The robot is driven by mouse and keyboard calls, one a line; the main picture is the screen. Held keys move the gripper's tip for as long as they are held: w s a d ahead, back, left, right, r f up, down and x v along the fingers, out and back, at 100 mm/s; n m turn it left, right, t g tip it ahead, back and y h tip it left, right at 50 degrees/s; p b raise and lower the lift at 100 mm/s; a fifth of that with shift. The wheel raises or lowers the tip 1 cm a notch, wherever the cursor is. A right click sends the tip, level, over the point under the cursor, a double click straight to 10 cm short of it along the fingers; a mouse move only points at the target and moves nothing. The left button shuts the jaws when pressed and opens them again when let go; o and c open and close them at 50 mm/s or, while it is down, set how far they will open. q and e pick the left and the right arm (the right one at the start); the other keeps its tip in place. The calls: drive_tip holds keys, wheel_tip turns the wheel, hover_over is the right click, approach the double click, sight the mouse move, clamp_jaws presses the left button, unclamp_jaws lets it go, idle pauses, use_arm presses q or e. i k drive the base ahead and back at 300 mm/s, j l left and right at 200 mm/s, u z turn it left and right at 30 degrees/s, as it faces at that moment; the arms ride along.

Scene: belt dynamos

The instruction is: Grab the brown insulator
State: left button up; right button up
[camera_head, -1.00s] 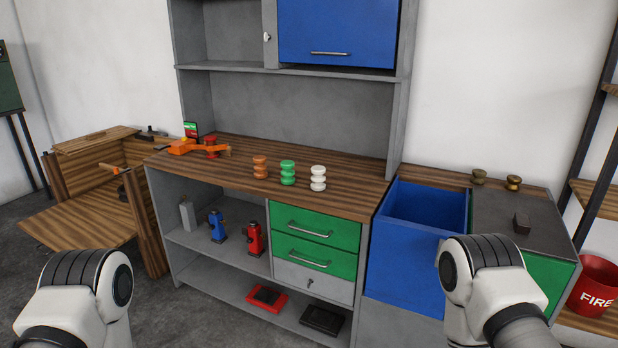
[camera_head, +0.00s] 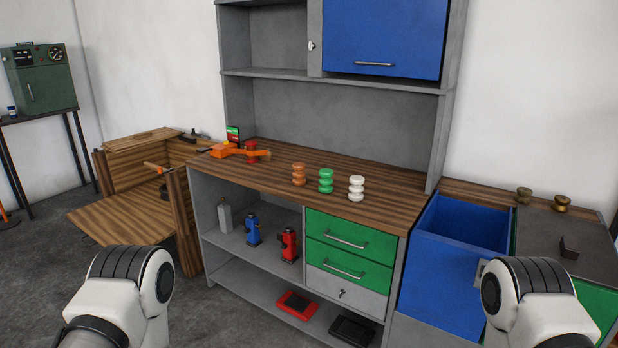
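The brown insulator (camera_head: 299,174) stands upright on the wooden worktop (camera_head: 365,211), leftmost in a row of three. A green insulator (camera_head: 326,181) and a white insulator (camera_head: 356,188) stand to its right, a little apart. Only my two arms' white and black links show at the lower left and lower right. Both grippers are outside the view, and nothing of mine touches the insulators.
An orange tool (camera_head: 228,150) and a red piece (camera_head: 252,152) lie at the worktop's left end. A blue open bin (camera_head: 450,262) stands right of the green drawers (camera_head: 348,238). A wooden bench (camera_head: 120,218) is at left. Grey floor is clear in front.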

sight(299, 173)
drive_tip(key=i+j+z, duration=0.1)
drive_tip(key=i, duration=0.35)
drive_tip(key=i+j, duration=0.25)
drive_tip(key=i, duration=0.2)
drive_tip(key=i+j+z, duration=0.15)
drive_tip(key=i, duration=0.35)
drive_tip(key=j, duration=0.05)
